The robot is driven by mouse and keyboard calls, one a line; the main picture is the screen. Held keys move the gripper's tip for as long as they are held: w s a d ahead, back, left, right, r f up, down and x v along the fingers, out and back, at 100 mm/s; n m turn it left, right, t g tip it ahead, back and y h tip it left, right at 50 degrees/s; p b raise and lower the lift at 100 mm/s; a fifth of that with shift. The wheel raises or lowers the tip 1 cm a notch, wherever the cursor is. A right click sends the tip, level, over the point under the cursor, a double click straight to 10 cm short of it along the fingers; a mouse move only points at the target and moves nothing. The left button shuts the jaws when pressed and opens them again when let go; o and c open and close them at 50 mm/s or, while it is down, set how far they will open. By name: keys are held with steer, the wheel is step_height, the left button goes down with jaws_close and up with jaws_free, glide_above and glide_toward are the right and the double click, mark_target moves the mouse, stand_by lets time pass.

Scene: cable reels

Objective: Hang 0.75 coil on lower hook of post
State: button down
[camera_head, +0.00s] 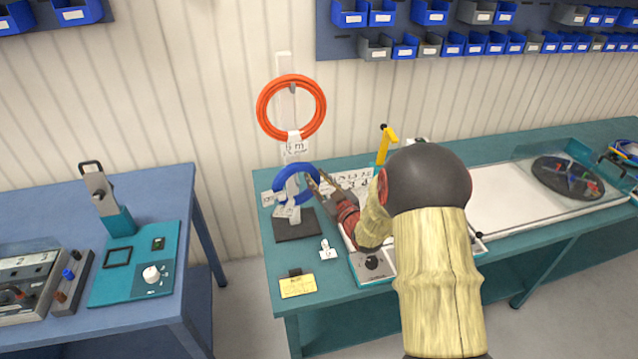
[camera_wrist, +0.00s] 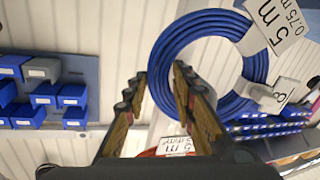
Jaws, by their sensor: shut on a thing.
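The blue coil (camera_head: 290,184) is at the lower part of the white post (camera_head: 284,64), in front of it. In the wrist view the blue coil (camera_wrist: 158,62) carries a white tag (camera_wrist: 272,22) reading 5 m and 0.75. My gripper (camera_head: 314,182) is shut on the right side of the coil's ring; its fingers also show in the wrist view (camera_wrist: 160,78). The post stands on a dark base (camera_head: 297,226). An orange-red coil (camera_head: 262,108) with a tag hangs on the upper part of the post. The lower hook is hidden, so I cannot tell whether the coil is on it.
The teal bench (camera_head: 265,244) holds a yellow card (camera_head: 298,287), a white clip-like piece (camera_head: 327,250) and a yellow upright tool (camera_head: 385,144). Blue bins (camera_head: 350,13) line the wall above. A second bench (camera_head: 196,202) stands left, across a gap.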

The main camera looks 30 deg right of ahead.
steer(key=shift+w+d+r, duration=0.1)
steer(key=shift+w, duration=0.3)
steer(key=shift+f+b, duration=1.3)
steer(key=shift+f, duration=0.15)
